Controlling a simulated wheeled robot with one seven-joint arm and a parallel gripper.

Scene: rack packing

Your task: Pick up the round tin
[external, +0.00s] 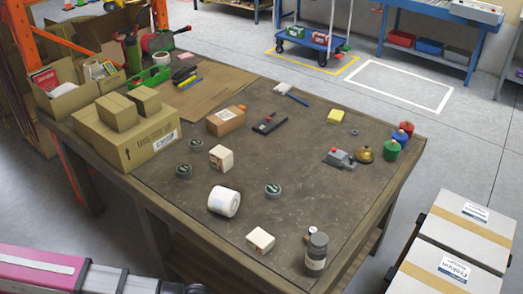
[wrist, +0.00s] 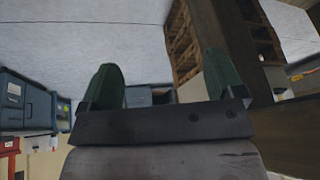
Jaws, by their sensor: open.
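Three low round tins with dark green tops stand apart on the brown workbench (external: 235,180): one tin (external: 196,144) left of the tan carton, one tin (external: 183,171) left of the white box, and one tin (external: 272,189) right of the white roll. The pictures do not show which one is meant. My gripper (wrist: 163,82) shows in the wrist view with its two green fingers spread and nothing between them. No tin shows in the wrist view. The gripper itself cannot be made out in the external view.
Near the tins are a white roll (external: 224,201), a small white box (external: 221,158) and a tan carton (external: 226,121). A grey jar (external: 317,252) and another white box (external: 260,240) stand at the front edge. A large cardboard box (external: 128,140) stands at the left.

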